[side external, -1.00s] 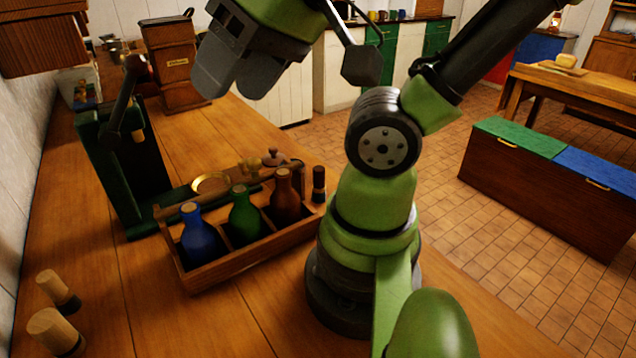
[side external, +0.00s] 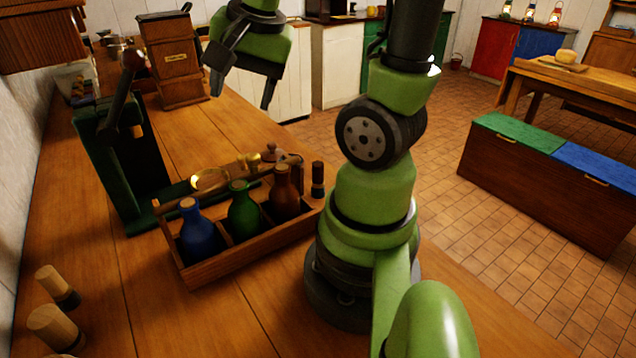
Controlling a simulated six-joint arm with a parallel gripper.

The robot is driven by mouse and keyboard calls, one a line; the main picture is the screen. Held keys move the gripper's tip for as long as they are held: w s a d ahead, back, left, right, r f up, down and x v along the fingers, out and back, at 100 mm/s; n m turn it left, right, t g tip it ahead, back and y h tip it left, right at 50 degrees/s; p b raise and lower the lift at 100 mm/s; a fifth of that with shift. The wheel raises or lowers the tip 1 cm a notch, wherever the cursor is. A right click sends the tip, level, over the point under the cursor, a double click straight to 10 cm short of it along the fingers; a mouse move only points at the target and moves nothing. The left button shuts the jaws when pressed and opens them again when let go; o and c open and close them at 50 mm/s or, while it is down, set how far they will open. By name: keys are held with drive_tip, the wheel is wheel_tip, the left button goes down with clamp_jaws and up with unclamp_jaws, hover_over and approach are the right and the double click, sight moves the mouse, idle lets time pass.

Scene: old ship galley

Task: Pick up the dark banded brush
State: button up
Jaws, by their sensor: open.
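A small dark upright cylinder with a lighter band (side external: 318,180), which looks like the dark banded brush, stands on the wooden counter just past the right end of the bottle caddy. My gripper (side external: 242,96) is open and empty, with its fingers apart and pointing down. It is raised above the far part of the counter, up and to the left of the dark brush and well apart from it. Two pale wooden brushes with dark lower ends, one smaller (side external: 52,282) and one larger (side external: 50,326), stand at the near left.
The wooden caddy (side external: 232,268) holds blue, green and brown bottles, close to the dark brush. A dark green lever press (side external: 112,165) stands at left. A brown box (side external: 175,62) stands at the back. My arm's base is right of the caddy.

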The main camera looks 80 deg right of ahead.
drive_tip(key=s+d+f+m+g, duration=0.3)
drive_tip(key=s+d+f+m, duration=0.1)
drive_tip(key=d+f+m, duration=0.5)
drive_tip(key=m+g+y, duration=0.1)
drive_tip(key=m, duration=0.4)
approach(318, 176)
drive_tip(key=shift+w+d+f, duration=0.4)
drive_tip(key=shift+d, duration=0.15)
drive_tip(key=f, duration=0.4)
drive_tip(key=shift+s, duration=0.2)
drive_tip(key=shift+s+f, duration=0.1)
drive_tip(key=shift+f, duration=3.05)
drive_tip(key=c, duration=1.1)
drive_tip(key=shift+d+r, duration=0.1)
drive_tip(key=shift+r, duration=0.05)
